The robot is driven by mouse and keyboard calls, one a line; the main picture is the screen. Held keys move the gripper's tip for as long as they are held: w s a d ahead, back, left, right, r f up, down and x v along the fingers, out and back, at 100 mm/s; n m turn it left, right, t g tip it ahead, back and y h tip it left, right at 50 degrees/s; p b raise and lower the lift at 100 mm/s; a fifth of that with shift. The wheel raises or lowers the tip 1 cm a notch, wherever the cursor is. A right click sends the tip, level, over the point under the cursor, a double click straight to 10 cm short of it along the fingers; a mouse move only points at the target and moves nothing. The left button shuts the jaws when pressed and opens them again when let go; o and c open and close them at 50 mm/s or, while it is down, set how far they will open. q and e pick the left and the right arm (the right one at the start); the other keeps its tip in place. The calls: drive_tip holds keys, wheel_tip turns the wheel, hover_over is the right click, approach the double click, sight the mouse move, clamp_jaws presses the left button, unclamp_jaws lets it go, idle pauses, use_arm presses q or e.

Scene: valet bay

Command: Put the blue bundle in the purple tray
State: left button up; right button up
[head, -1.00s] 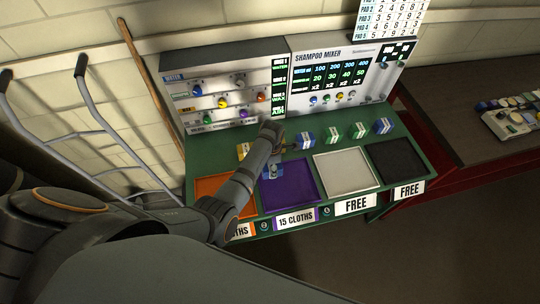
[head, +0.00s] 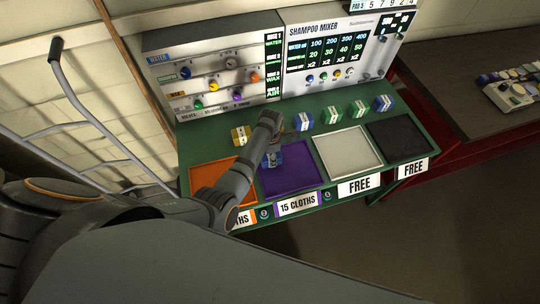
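The purple tray (head: 290,180) lies on the green table between the orange tray and the pale tray. A blue bundle (head: 272,159) shows at its back left corner, right beside my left wrist; I cannot tell whether it rests in the tray or is held. My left gripper (head: 279,146) is at the tray's back edge, close to that bundle. Its fingers are small and mostly hidden by my wrist, so their opening is unclear. Other blue bundles stand in the back row, one behind the purple tray (head: 304,121) and one at the right end (head: 383,103). My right gripper is not in view.
A yellow bundle (head: 240,135) and green bundles (head: 333,115) share the back row. The orange tray (head: 208,174) is partly covered by my arm. The pale tray (head: 348,149) and black tray (head: 399,138) are empty. The mixer panel (head: 340,55) rises behind.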

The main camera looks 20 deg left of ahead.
use_arm(q)
drive_tip(key=o, duration=1.1)
drive_tip(key=shift+o, duration=1.3)
drive_tip(key=shift+w+a+f, duration=0.15)
drive_tip(key=shift+a, duration=0.05)
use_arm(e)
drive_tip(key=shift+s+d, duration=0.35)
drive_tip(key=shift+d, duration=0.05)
use_arm(q)
drive_tip(key=shift+r, duration=0.2)
wheel_tip(320, 180, up, 8)
drive_tip(key=p, duration=0.8)
drive_tip(key=shift+f, duration=0.15)
wheel_tip(320, 180, up, 4)
drive_tip(key=shift+d+f+b, duration=0.1)
drive_tip(key=shift+f+b, duration=0.1)
drive_tip(key=shift+b, duration=0.35)
drive_tip(key=shift+r, duration=0.4)
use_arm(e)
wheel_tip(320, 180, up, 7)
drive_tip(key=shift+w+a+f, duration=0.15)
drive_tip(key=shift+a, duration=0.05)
